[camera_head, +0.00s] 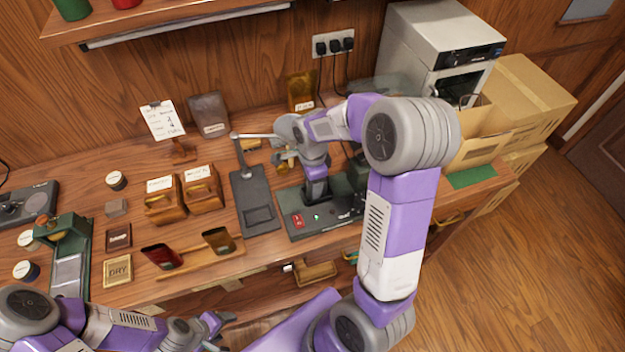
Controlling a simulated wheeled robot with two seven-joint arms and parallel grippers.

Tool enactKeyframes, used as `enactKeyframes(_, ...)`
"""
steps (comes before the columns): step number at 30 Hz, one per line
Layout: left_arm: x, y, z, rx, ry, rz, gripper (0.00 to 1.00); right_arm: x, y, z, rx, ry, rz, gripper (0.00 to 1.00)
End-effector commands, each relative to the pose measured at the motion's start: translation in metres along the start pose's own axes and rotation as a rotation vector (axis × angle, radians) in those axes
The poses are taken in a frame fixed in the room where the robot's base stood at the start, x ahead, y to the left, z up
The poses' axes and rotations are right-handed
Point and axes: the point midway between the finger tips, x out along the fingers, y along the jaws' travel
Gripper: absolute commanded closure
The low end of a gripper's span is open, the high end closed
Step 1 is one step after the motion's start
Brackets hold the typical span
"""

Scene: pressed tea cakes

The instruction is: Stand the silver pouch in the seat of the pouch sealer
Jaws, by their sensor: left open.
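The silver pouch (210,112), grey with a white label, stands upright at the back of the bench near the wooden wall. The pouch sealer appears to be the dark green unit (331,221) with a red switch, right of centre; my right arm covers much of it and I cannot make out its seat. My left gripper (222,325) is open and empty at the bottom, in front of the bench and far from the pouch.
A gold pouch (301,91) stands right of the silver one. A dark press with a long lever (255,200) lies between the pouch and the bench front. Wooden holders (202,188), a card stand (163,121) and a green stand (70,262) occupy the left. Boxes (518,100) are at right.

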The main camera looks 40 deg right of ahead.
Motion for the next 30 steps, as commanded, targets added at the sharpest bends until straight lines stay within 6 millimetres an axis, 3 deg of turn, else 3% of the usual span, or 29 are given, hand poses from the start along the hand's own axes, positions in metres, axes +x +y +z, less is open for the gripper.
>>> enactKeyframes(8,-0.002,0.001,0.000,0.000,0.000,0.000,0.37,-0.009,-0.001,0.000,-0.001,0.000,-0.004,0.40)
enactKeyframes(15,-0.009,0.003,0.000,0.000,0.000,0.000,0.37,-0.050,-0.001,0.001,-0.001,-0.001,-0.006,0.40)
enactKeyframes(21,-0.012,0.005,0.001,0.000,0.000,0.000,0.37,-0.072,-0.001,0.000,0.000,-0.001,-0.002,0.40)
enactKeyframes(30,-0.012,0.005,0.001,0.000,0.000,0.000,0.37,-0.076,0.000,0.000,0.000,0.000,0.000,0.40)
